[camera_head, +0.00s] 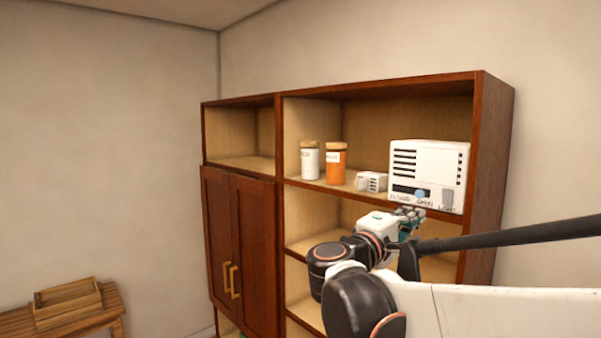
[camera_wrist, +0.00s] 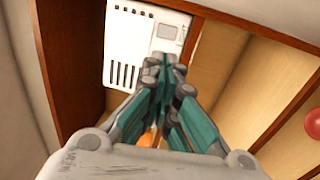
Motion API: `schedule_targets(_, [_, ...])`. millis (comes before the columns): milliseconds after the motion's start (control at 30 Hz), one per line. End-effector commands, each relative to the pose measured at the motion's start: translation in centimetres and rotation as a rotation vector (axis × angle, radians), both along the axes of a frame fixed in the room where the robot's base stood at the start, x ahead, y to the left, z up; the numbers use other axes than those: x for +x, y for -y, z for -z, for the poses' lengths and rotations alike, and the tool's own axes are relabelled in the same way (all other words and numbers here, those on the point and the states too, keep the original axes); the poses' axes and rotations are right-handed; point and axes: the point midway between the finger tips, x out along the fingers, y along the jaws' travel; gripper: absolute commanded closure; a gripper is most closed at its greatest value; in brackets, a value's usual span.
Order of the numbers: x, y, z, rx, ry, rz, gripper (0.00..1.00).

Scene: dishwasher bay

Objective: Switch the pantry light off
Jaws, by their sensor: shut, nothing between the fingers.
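A white control box (camera_head: 430,160) with dark slots stands on the upper shelf at its right end. Its lower front has a dark slot with a blue round knob (camera_head: 420,194) and a grey square button (camera_head: 447,197) above a label that seems to read LIGHT. The box also shows at the top of the wrist view (camera_wrist: 130,35), with a grey square (camera_wrist: 166,32) on its face. My gripper (camera_head: 408,213) is shut and empty, just below the box's lower front. In the wrist view its fingertips (camera_wrist: 163,62) overlap the box's edge near that square; contact cannot be told.
A white jar (camera_head: 310,162), an orange jar (camera_head: 336,164) and a small white slotted box (camera_head: 371,182) stand left of the control box. The wooden cabinet (camera_head: 492,150) has closed doors (camera_head: 238,245) at left. A wooden tray (camera_head: 68,300) sits on a small table.

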Motion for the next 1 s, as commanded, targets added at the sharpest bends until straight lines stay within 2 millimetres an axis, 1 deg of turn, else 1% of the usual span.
schedule_targets(133, [0.4, 0.3, -0.1, 0.001, -0.001, 0.001, 1.0])
schedule_targets(233, [1.0, 1.2, -0.3, 0.001, 0.0, 0.002, 1.0])
schedule_targets(367, [2.3, 3.0, -0.6, 0.001, 0.0, 0.004, 1.0])
schedule_targets(700, [6.3, 8.2, -1.4, 0.001, 0.0, 0.004, 1.0])
schedule_targets(900, [8.0, 10.2, -1.7, 0.001, -0.001, 0.001, 1.0])
schedule_targets(1000, [8.4, 10.7, -1.7, 0.001, -0.001, 0.001, 1.0])
